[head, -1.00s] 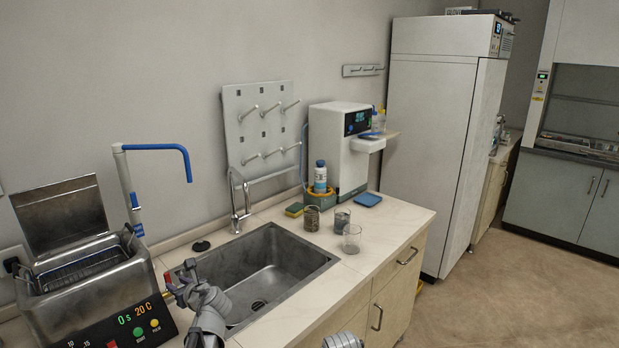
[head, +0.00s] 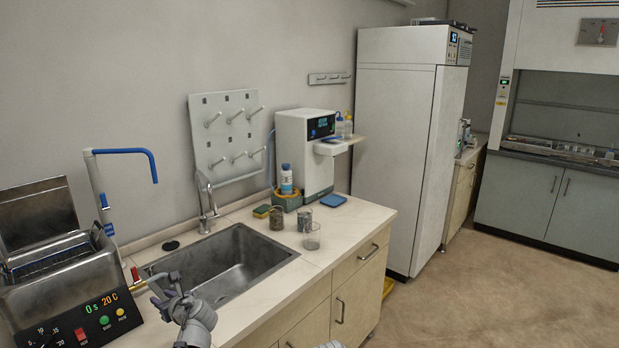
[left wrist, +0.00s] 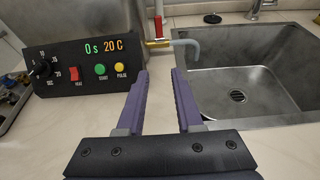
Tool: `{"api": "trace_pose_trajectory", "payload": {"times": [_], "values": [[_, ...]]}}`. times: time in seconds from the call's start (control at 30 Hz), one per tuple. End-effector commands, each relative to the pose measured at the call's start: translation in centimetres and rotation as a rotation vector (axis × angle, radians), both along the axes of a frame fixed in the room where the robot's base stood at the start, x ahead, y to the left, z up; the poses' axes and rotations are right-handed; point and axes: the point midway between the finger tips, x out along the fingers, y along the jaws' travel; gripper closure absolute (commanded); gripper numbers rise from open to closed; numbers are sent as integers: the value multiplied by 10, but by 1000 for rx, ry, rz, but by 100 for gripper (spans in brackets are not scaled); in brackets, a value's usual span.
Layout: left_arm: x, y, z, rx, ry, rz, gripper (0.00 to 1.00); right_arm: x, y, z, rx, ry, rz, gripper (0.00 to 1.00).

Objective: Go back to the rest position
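My left gripper (head: 163,286) is in front of the sink's near left corner in the head view. In the left wrist view its two purple fingers (left wrist: 160,100) are spread apart with nothing between them. Beyond the fingertips are a small red-handled brass valve and a pale blue hose end (left wrist: 187,45); the fingers look clear of them. A small grey part of my right arm (head: 331,345) shows at the bottom edge of the head view; my right gripper is out of view.
The bath with a lit panel (head: 98,316) stands left of the sink (head: 222,262). Several beakers and jars (head: 312,236), a white bottle (head: 286,180) and a white machine (head: 296,140) stand on the counter. A tall white cabinet (head: 398,150) is behind. The floor (head: 480,290) at right is clear.

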Motion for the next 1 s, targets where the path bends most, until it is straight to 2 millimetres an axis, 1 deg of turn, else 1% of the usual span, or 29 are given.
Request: {"api": "trace_pose_trajectory", "payload": {"times": [0.07, 0.37, 0.47, 0.63, 0.77, 0.87, 0.97, 1.0], "values": [[0, -1, 0, -5, -3, 2, 65, 0, 0, 0, 0, 0, 0, 100], [-10, -25, -15, -181, -88, 80, 65, 0, 0, 1, 0, 0, 0, 100], [-16, -37, -22, -262, -124, 120, 65, 0, 0, 2, 0, 0, 0, 100], [-30, -66, -40, -450, -201, 225, 65, 0, 0, 4, 0, 0, 0, 100], [-46, -98, -57, -635, -266, 348, 65, 0, 0, 5, 0, 0, 0, 100], [-66, -132, -74, -809, -321, 491, 65, 0, 0, 7, 0, 0, 0, 100], [-96, -178, -94, -1003, -369, 699, 65, 0, 0, 9, 0, 0, 0, 100], [-110, -197, -101, -1071, -384, 794, 65, 0, 0, 10, 0, 0, 0, 100]]}}
